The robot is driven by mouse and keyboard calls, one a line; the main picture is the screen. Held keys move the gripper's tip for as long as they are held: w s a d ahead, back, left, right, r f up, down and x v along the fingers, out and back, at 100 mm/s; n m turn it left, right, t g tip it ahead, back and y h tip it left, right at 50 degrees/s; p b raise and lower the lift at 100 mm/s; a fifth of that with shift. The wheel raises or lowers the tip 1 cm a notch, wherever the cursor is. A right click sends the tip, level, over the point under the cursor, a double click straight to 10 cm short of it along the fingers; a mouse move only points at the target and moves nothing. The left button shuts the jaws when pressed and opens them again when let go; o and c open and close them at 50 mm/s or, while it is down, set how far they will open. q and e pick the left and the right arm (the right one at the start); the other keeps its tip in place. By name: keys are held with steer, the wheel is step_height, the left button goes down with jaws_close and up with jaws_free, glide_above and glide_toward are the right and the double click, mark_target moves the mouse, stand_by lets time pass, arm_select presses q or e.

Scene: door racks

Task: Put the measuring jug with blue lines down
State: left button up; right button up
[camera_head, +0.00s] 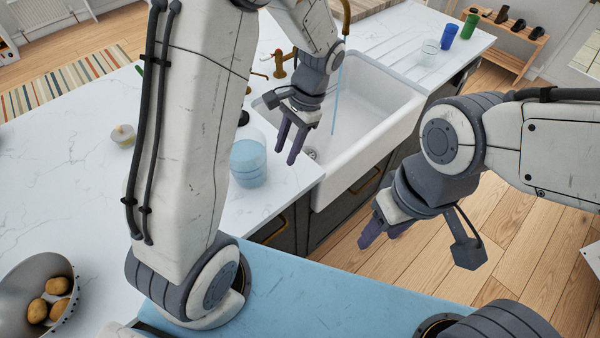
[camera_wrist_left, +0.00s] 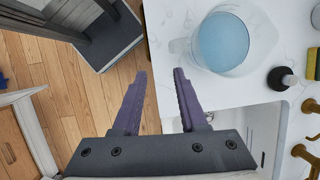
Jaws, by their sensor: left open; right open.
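The measuring jug (camera_head: 248,162) is clear and holds pale blue liquid. It stands upright on the white marble counter, beside the sink's left edge. It also shows at the upper right of the left wrist view (camera_wrist_left: 224,45); I cannot make out its lines. My left gripper (camera_head: 291,146) is open and empty, over the sink's near left corner and just right of the jug, apart from it. Its purple fingers (camera_wrist_left: 159,75) have nothing between them. My right gripper (camera_head: 380,236) is open and empty, over the wooden floor in front of the sink.
The white sink (camera_head: 405,105) has a brass tap (camera_head: 283,68), and a thin blue stream runs down into it. A clear cup (camera_head: 430,50), blue cup (camera_head: 449,36) and green cup (camera_head: 468,27) stand beyond it. A bowl (camera_head: 25,275) holds potatoes. The counter left of the jug has free room.

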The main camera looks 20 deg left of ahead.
arm_select(q)
steer(key=s+d+r+t+h, duration=0.1)
steer(key=s+d+r, duration=0.3)
steer(key=s, duration=0.5)
steer(key=s+d+r+t+h, duration=0.2)
steer(key=s+d+r, duration=0.2)
steer(key=s+d, duration=0.4)
steer(key=shift+s+d+r+m+h, duration=0.15)
steer(key=shift+s+r+m+h, duration=0.15)
steer(key=shift+s, duration=0.25)
